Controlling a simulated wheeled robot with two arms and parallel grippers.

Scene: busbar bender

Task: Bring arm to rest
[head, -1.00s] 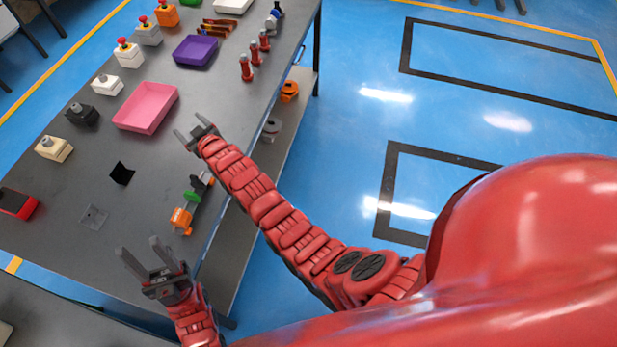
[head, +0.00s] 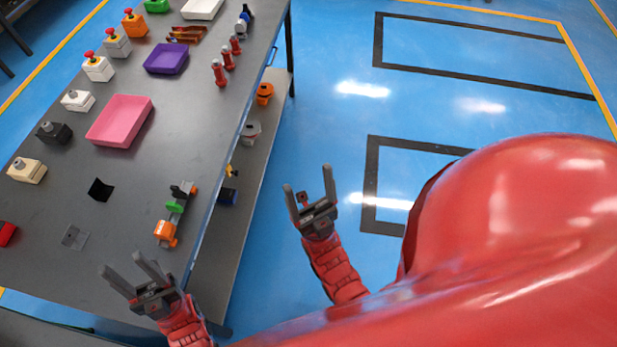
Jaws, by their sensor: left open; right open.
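My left gripper (head: 134,277) is open and empty in the head view, at the lower left over the near end of the dark grey table (head: 165,140). Its two fingers point up and to the left. My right gripper (head: 309,193) is open and empty, out over the blue floor to the right of the table's edge. Its fingers point up in the picture, and it touches nothing. The upper part of the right arm is hidden behind my red body.
On the table stand a pink tray (head: 119,121), a purple tray (head: 166,60), several button boxes and red posts. An orange-and-green device (head: 166,232) lies by the near edge. A lower shelf (head: 240,205) holds small parts. Blue floor (head: 330,110) right of the table is clear.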

